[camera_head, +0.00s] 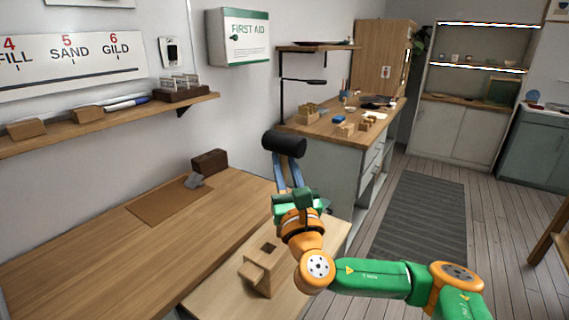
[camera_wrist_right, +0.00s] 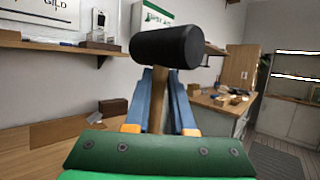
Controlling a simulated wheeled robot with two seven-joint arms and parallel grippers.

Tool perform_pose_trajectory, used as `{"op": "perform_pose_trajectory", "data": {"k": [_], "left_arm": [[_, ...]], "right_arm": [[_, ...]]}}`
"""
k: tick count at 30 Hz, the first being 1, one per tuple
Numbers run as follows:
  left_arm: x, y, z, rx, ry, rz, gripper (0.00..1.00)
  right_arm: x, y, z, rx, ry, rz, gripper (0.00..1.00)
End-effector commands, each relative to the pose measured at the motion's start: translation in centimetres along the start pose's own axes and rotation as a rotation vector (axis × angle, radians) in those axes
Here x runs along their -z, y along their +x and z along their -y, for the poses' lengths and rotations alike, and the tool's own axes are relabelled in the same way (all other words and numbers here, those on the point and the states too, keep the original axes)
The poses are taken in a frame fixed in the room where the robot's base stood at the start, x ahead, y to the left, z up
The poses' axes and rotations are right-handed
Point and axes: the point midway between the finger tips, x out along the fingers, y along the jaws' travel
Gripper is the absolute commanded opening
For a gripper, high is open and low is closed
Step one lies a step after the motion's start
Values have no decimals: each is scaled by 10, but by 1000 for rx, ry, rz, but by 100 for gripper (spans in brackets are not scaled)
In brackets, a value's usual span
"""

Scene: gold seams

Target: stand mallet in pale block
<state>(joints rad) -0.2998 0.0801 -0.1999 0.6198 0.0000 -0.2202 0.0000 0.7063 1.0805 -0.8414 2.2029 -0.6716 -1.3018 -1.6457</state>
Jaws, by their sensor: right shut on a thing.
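The mallet (camera_head: 284,144) has a black cylindrical head and a wooden handle (camera_wrist_right: 157,103). My right gripper (camera_head: 290,178) is shut on the handle just below the head, which also shows large in the right wrist view (camera_wrist_right: 167,47). The mallet is held up with its head on top, above the near right part of the bench. The pale block (camera_head: 262,268) stands below and to the left of my right gripper, with a dark square hole in its top. The handle's lower end is hidden behind my gripper. My left gripper is not in view.
A brown mat (camera_head: 171,204) lies on the bench, with a dark wood block (camera_head: 209,161) and a small grey piece (camera_head: 194,181) beyond it. A wall shelf (camera_head: 105,124) runs at left. A second workbench (camera_head: 345,115) with small wooden things stands behind.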

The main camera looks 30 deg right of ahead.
Motion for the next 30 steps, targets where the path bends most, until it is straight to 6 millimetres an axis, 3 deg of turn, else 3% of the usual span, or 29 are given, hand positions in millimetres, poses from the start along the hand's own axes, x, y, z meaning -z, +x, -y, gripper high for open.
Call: {"op": "perform_pose_trajectory", "data": {"k": [30], "left_arm": [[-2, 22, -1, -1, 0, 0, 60]], "right_arm": [[24, -9, 0, 1, 0, 2, 0]]}}
